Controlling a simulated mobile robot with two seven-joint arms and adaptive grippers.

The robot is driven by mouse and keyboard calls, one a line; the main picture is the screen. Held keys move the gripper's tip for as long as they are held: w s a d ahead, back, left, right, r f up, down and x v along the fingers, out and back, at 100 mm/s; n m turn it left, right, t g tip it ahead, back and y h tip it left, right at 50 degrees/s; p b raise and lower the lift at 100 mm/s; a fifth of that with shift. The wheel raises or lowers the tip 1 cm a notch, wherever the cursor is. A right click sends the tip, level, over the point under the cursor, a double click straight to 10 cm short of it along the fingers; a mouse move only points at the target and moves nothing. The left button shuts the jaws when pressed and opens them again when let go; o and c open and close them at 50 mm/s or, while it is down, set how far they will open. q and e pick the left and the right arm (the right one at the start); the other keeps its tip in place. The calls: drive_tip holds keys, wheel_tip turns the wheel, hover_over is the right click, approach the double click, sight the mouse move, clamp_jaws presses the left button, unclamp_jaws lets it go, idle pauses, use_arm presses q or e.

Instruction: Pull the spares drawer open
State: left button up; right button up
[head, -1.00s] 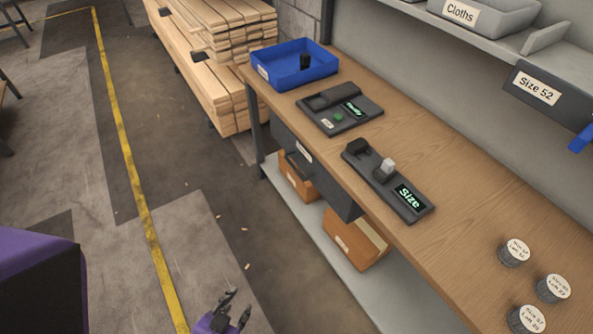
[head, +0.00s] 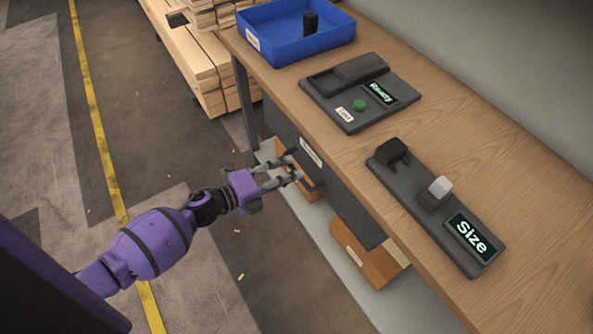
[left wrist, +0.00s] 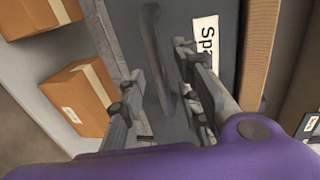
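The spares drawer (head: 345,205) is a dark grey unit under the wooden bench. Its front carries a white label, partly readable as "Spa" in the left wrist view (left wrist: 206,45). It looks shut. My left gripper (head: 294,167) is in front of the drawer at its handle. In the left wrist view the dark bar handle (left wrist: 152,40) runs between my two open fingers (left wrist: 160,62), one on each side. I cannot tell whether either finger touches it. My right gripper is not in view.
The bench (head: 460,140) carries a blue bin (head: 270,45), a device reading "Ready" (head: 340,110) and a device reading "Size" (head: 440,215). Cardboard boxes (head: 372,268) sit on the low shelf below the drawer.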

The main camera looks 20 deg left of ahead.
use_arm(q)
drive_tip(key=shift+x, duration=1.6)
clamp_jaws()
